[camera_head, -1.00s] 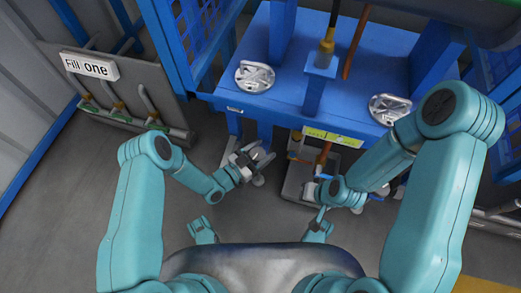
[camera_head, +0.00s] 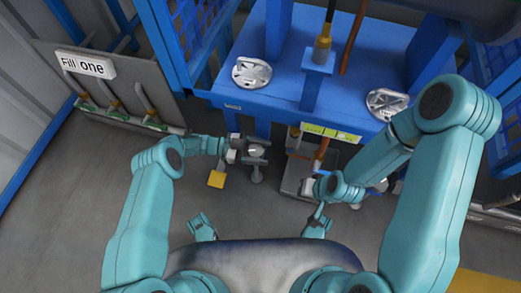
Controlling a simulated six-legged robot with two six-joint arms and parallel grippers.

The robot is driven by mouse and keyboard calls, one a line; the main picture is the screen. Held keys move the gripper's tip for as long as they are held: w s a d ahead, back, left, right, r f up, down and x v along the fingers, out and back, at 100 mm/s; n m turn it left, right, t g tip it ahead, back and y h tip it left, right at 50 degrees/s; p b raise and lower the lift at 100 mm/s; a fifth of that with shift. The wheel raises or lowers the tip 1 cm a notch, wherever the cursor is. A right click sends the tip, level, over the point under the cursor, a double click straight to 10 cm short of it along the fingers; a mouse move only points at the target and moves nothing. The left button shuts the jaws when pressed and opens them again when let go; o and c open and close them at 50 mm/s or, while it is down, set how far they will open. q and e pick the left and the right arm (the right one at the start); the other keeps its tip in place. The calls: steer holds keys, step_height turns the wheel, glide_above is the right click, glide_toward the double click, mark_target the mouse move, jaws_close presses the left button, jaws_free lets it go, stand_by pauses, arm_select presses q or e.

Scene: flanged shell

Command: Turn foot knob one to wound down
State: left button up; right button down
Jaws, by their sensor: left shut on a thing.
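Foot knob one (camera_head: 256,151) is a small grey knob low under the front left of the blue bench. A grey foot (camera_head: 257,175) shows on the floor just below it. My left gripper (camera_head: 260,152) comes in from the left, roughly level, with one finger above and one below the knob, and is shut on it. The fingers hide part of the knob. My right gripper (camera_head: 314,188) is low at the grey tray, partly hidden by its own arm. Its fingers are too small to read.
The blue bench (camera_head: 280,95) carries two round silver plates, left (camera_head: 251,73) and right (camera_head: 388,104). A grey tray (camera_head: 294,180) lies on the floor. A grey panel labelled "Fill one" (camera_head: 85,65) stands left.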

arm_select(q)
steer(key=shift+s+r+m+g+y, duration=0.15)
steer(key=shift+m+g+y, duration=0.15)
steer(key=shift+m+g, duration=0.7)
steer(key=o, duration=1)
steer(key=shift+c, duration=0.2)
steer(key=shift+n, duration=0.3)
steer(key=shift+a, duration=0.1)
